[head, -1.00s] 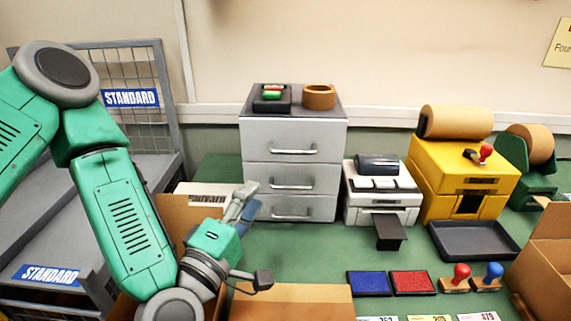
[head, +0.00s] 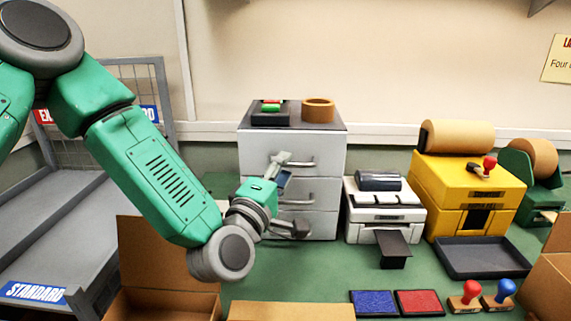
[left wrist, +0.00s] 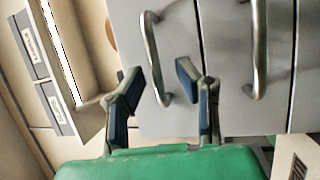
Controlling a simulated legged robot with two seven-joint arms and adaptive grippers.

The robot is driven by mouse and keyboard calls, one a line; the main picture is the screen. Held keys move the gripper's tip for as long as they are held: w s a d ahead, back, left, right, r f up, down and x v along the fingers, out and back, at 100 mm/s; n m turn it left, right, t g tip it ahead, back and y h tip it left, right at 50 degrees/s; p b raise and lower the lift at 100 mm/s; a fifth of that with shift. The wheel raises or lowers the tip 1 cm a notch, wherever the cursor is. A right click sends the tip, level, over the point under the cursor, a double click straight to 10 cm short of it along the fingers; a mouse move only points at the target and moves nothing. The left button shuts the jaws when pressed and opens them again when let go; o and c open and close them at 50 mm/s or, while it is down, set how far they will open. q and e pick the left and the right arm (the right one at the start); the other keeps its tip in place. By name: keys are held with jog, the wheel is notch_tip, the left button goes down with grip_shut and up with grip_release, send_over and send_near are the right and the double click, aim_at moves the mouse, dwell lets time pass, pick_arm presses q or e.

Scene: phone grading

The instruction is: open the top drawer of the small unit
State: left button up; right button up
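The small grey unit (head: 337,180) stands at the back of the green table, with three drawers, all shut. Its top drawer (head: 257,150) has a bar handle (head: 305,165), partly covered by a finger of my left gripper (head: 291,194) in the head view. My left gripper is open in front of the unit. In the left wrist view, the unit appears turned sideways, and the spread fingers (left wrist: 160,78) are on either side of one end of the top handle (left wrist: 152,55), apparently without gripping it. The second handle (left wrist: 258,50) is farther right. My right gripper is out of view.
A brown tape roll (head: 318,110) and a dark tray (head: 270,117) sit on the unit. A white printer (head: 384,207) stands close to its right. Open cardboard boxes (head: 165,265) are at the front, and a grey rack (head: 40,225) is at left.

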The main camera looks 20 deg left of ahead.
pick_arm(q)
jog(key=shift+w+d+r, duration=0.15)
jog(key=shift+w+d, duration=0.25)
jog(key=shift+w, duration=0.05)
jog(key=shift+w+d+r, duration=0.1)
jog(key=shift+w+d, duration=0.2)
jog(key=shift+d, duration=0.25)
jog(key=shift+a, duration=0.4)
jog(key=shift+c, duration=1.2)
jog(key=shift+a, duration=0.25)
grip_shut()
jog(key=shift+a, duration=0.1)
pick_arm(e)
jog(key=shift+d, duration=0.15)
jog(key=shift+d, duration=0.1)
